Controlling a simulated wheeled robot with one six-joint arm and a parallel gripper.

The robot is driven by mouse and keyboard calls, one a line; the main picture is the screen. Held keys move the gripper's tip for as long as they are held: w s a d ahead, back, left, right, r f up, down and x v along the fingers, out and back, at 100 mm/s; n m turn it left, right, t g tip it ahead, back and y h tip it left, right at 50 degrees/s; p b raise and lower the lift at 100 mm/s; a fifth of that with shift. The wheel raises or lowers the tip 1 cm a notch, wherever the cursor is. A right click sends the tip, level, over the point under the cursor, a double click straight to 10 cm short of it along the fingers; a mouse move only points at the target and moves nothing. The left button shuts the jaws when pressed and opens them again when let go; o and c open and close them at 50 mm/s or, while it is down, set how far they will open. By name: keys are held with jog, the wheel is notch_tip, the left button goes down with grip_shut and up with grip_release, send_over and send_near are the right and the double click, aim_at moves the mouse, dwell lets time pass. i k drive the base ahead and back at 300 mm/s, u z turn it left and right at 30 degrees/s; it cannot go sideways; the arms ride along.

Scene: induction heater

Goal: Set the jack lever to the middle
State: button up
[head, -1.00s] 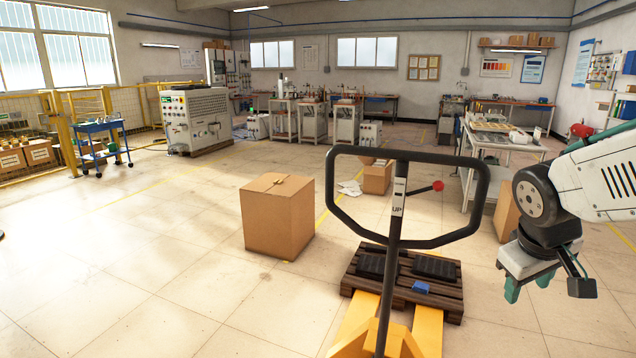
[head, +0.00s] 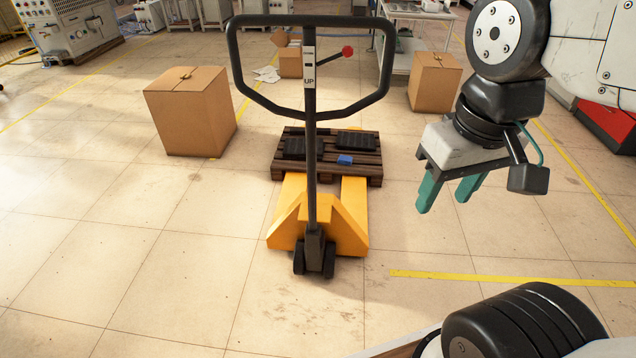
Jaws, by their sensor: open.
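The yellow pallet jack (head: 318,222) stands ahead of me with its tall dark handle upright. My gripper (head: 447,198) has two green fingers that point down. It is open and empty, to the right of the handle and apart from it.
The jack's forks reach toward a dark wooden pallet (head: 372,172) bearing black pieces and a blue block (head: 345,160). Cardboard boxes stand left (head: 190,110) and right (head: 435,82). A worktable (head: 418,12) is at the back.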

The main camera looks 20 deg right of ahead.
aim_at(347, 50)
jog(key=z, duration=0.1)
jog(key=i, duration=0.35)
jog(key=z, duration=1.1)
